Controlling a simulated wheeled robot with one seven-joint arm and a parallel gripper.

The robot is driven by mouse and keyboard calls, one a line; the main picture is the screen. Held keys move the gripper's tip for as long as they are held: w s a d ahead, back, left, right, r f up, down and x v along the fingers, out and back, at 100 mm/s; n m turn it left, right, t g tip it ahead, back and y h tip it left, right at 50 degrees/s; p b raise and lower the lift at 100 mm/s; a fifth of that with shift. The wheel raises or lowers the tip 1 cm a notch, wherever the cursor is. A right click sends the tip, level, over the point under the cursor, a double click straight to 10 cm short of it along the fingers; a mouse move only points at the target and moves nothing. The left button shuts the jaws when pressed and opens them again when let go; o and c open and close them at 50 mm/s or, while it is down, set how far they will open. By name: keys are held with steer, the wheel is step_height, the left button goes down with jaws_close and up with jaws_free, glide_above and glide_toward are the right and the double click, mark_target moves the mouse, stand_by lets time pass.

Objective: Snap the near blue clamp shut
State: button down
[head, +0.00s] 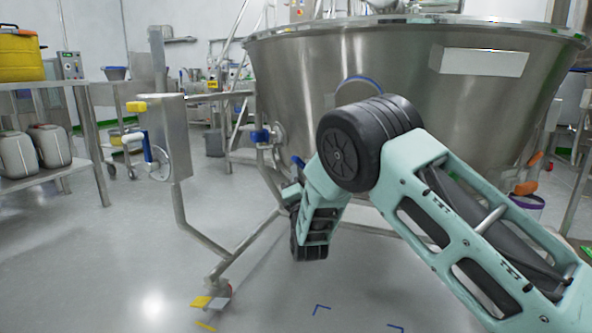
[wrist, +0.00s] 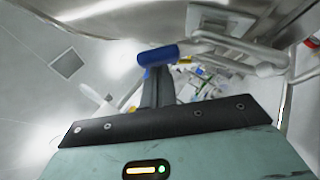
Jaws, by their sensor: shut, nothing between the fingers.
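A blue clamp piece (head: 297,161) shows at the bowl's underside in the head view, just above my gripper (head: 290,190) and partly hidden by my arm. In the wrist view a blue block (wrist: 158,56), which looks like the clamp's handle, lies right at the tips of my gripper (wrist: 158,76). The dark fingers are together with nothing between them. I cannot tell whether the tips touch the block. Whether the clamp is closed is not clear. A second blue clamp (head: 260,136) sits further left on the support frame.
The large steel bowl (head: 430,100) stands close behind my arm. A steel post with a box (head: 173,135) and a blue-and-white lever (head: 147,147) stands to the left. A caster with a yellow pedal (head: 208,302) is on the floor. Open floor lies at front left.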

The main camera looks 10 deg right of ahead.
steer(key=r+m+g+h+p, duration=0.1)
steer(key=p, duration=0.1)
steer(key=r+m+g+p, duration=0.1)
steer(key=m+p, duration=0.1)
steer(key=shift+w+d+h, duration=0.2)
steer(key=shift+d+h, duration=0.1)
steer(key=shift+h, duration=0.1)
steer(key=shift+f+m, duration=0.1)
steer(key=shift+m, duration=0.2)
steer(key=shift+f, duration=0.1)
